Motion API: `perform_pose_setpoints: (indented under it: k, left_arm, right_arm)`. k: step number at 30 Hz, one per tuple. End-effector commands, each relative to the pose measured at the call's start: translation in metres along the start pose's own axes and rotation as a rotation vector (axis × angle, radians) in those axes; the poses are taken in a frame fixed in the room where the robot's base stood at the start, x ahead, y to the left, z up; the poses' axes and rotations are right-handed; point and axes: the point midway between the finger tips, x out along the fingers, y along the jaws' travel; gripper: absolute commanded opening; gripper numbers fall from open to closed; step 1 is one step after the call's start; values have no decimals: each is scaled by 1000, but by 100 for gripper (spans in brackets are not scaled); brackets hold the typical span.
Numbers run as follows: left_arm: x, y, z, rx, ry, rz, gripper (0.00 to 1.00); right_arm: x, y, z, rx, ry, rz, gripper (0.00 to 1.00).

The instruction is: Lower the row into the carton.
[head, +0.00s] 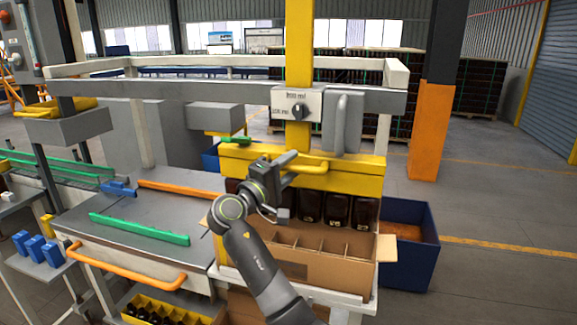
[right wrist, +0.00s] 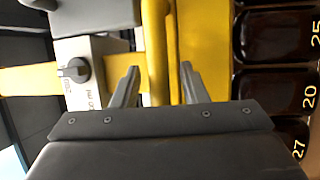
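A row of dark amber bottles (head: 335,209) hangs upright below a yellow lifting head (head: 345,177) on a yellow column. The open carton (head: 325,268) with cardboard dividers stands under and in front of the row. Whether the bottle bottoms are inside its rear cells I cannot tell. My right gripper (head: 288,168) is at the head's yellow bar handle. In the right wrist view the handle (right wrist: 157,50) passes between the two fingers (right wrist: 160,85), with slight gaps beside it. Several bottles (right wrist: 275,92) show there at the right. My left gripper is out of view.
A dial box (head: 298,108) sits on the column above the head. A blue bin (head: 408,245) stands right of the carton. A grey bench (head: 130,222) with a green strip (head: 138,229) and an orange rail lies to the left.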

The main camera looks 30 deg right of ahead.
Motion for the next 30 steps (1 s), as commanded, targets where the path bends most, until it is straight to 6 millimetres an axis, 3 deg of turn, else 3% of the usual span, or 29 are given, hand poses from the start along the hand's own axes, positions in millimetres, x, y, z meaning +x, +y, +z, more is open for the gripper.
perform_pose_setpoints:
  k: [2, 11, 23, 30]
  left_arm:
    - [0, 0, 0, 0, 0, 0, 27]
    - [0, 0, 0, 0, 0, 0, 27]
    - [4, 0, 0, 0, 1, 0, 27]
    - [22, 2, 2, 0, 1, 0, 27]
  right_arm:
    - [0, 0, 0, 0, 0, 0, 40]
    - [0, 0, 0, -1, 0, 0, 0]
    - [-1, -4, 0, -1, 0, 0, 0]
    - [-5, -27, 2, -2, 0, -1, 0]
